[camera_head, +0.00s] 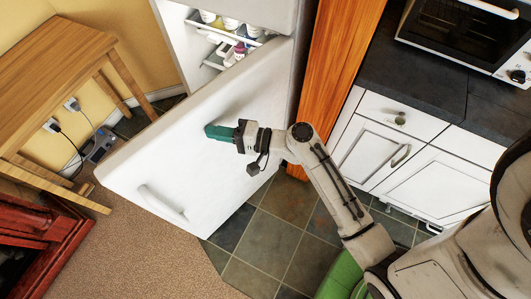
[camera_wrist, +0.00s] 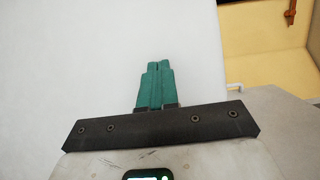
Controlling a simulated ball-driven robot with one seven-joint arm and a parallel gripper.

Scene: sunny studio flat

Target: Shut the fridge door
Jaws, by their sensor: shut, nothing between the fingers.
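The white fridge door (camera_head: 200,165) stands open in the head view, swung out toward the lower left from the fridge. Its outer face is toward my arm, and its handle (camera_head: 163,203) is near the lower left end. Bottles show on the racks (camera_head: 240,42) behind its top edge. My gripper (camera_head: 208,131) is shut and empty, with its green fingertips at the door's outer face around mid-height of the panel. In the wrist view the green fingers (camera_wrist: 155,85) are together, pointing at the white door surface (camera_wrist: 80,70). Whether they touch it I cannot tell.
A wooden table (camera_head: 55,60) stands left of the door, with sockets and cables on the yellow wall below it. White cabinets (camera_head: 385,140) and a counter with an oven (camera_head: 470,30) are at right. Tiled floor (camera_head: 270,240) lies clear below the door.

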